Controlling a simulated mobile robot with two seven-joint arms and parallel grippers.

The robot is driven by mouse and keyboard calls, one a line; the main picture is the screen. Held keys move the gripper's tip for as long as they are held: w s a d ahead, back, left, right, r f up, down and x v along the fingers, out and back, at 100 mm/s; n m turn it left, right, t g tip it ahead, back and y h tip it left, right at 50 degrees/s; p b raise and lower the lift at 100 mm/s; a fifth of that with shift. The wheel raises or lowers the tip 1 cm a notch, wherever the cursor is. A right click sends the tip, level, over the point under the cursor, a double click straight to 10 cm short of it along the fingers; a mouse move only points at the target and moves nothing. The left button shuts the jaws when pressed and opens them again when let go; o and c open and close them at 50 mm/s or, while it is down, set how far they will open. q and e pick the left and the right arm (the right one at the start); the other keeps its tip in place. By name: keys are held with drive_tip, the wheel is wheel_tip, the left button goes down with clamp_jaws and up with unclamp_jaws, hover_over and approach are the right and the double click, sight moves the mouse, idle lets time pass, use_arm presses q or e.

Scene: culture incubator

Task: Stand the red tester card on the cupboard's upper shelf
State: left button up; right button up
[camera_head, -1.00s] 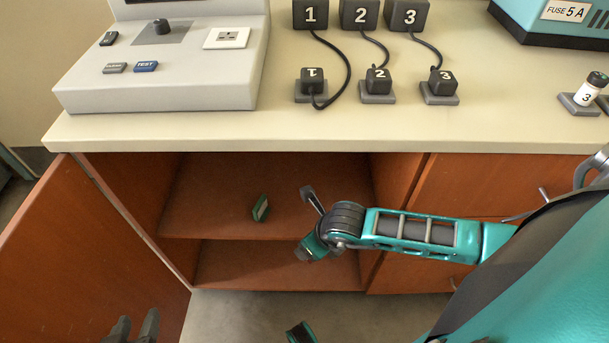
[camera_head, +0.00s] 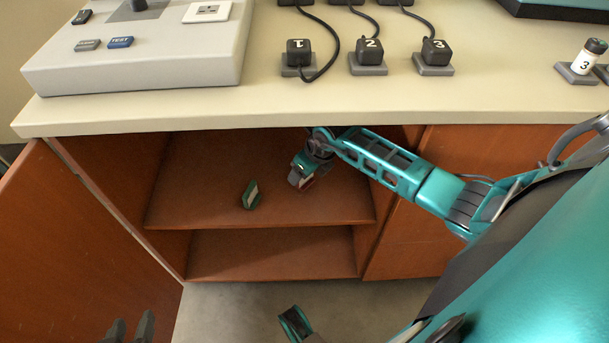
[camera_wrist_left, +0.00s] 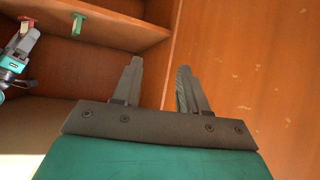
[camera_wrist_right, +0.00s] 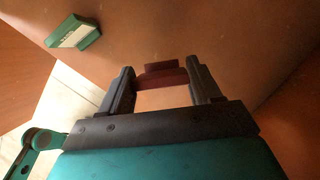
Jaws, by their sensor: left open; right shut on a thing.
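The red tester card (camera_wrist_right: 163,76) is between the fingers of my right gripper (camera_wrist_right: 163,82), which is shut on it. In the head view only a little red shows at the right gripper (camera_head: 301,183), inside the cupboard over the upper shelf (camera_head: 200,208). The card also shows in the left wrist view (camera_wrist_left: 26,22), upright above the gripper. I cannot tell whether it touches the shelf. My left gripper (camera_head: 131,328) is open and empty, low at the left, outside the cupboard; its fingers also show in the left wrist view (camera_wrist_left: 160,68).
A green card (camera_head: 251,195) stands on the upper shelf, left of my right gripper. The cupboard door (camera_head: 80,240) is open at the left. The worktop (camera_head: 300,108) overhangs the opening. The lower shelf (camera_head: 270,255) looks empty.

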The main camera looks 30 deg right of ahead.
sight(305, 181)
drive_tip(key=shift+w+f, duration=0.1)
wheel_tip(305, 181, down, 3)
drive_tip(key=b, duration=0.3)
drive_tip(key=shift+f, duration=0.2)
drive_tip(key=shift+r, duration=0.1)
use_arm(q)
drive_tip(key=shift+w+d+f, duration=0.2)
drive_tip(key=shift+d+f, duration=0.05)
drive_tip(key=shift+d, duration=0.15)
drive_tip(key=shift+w+d+f, duration=0.2)
drive_tip(key=shift+d, duration=0.2)
use_arm(e)
drive_tip(key=o, duration=1)
use_arm(q)
drive_tip(key=shift+a+h, duration=0.2)
drive_tip(key=shift+h, duration=0.1)
use_arm(e)
drive_tip(key=shift+o, duration=0.2)
